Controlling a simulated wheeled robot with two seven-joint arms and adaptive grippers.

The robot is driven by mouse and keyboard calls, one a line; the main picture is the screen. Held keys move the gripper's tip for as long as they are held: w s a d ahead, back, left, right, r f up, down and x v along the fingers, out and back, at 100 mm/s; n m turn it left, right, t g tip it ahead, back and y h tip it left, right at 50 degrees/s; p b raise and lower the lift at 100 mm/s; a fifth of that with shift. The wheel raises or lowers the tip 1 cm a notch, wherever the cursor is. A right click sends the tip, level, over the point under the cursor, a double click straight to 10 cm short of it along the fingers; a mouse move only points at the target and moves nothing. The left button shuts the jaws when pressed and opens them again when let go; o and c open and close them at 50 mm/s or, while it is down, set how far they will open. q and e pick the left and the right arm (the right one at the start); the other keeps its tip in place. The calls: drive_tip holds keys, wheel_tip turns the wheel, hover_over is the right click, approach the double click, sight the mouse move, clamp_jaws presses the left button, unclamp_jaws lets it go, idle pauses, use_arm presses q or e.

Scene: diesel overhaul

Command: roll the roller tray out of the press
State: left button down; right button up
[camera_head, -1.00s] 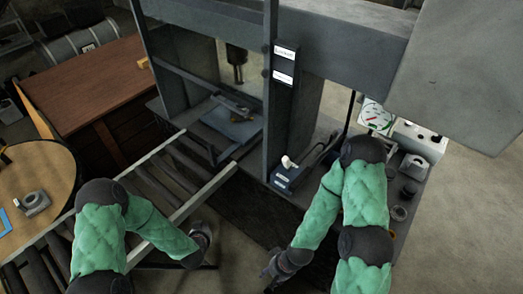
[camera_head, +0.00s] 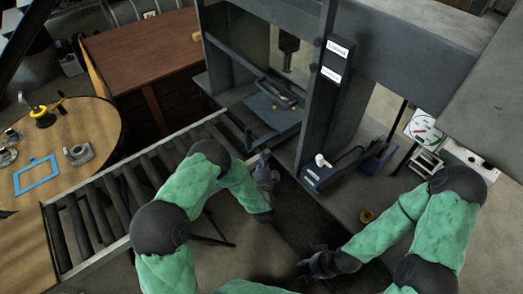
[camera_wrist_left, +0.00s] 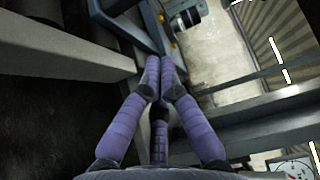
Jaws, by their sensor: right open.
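The roller tray (camera_head: 258,122), a blue-grey flat plate, sits inside the press (camera_head: 317,100) between its uprights. Its edge also shows at the top of the left wrist view (camera_wrist_left: 128,20). My left gripper (camera_head: 264,160) is at the front of the press opening, just short of the tray's near side. In the left wrist view its purple fingers (camera_wrist_left: 160,65) come together at the tips beside the tray's edge. I see nothing clearly between them, and contact with the tray cannot be told. My right gripper (camera_head: 312,264) is open and empty, low in front of the press.
A roller conveyor (camera_head: 120,195) leads up to the press opening from the left. A round wooden table (camera_head: 85,125) with a blue frame (camera_head: 37,174) stands at the far left. A pump unit with a lever (camera_head: 322,172) sits right of the opening.

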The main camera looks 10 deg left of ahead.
use_arm(q)
drive_tip(key=b+x, duration=0.1)
drive_tip(key=x, duration=0.7)
drive_tip(key=shift+w+a+f, duration=0.1)
drive_tip(key=shift+w+f, duration=0.05)
drive_tip(key=shift+w, duration=0.25)
drive_tip(key=shift+w+a, duration=0.15)
drive_tip(key=shift+a, duration=0.15)
drive_tip(key=shift+s+a, duration=0.5)
drive_tip(key=shift+s, duration=0.25)
drive_tip(key=shift+s+a, duration=0.5)
drive_tip(key=shift+s, duration=0.2)
drive_tip(key=shift+a, duration=0.15)
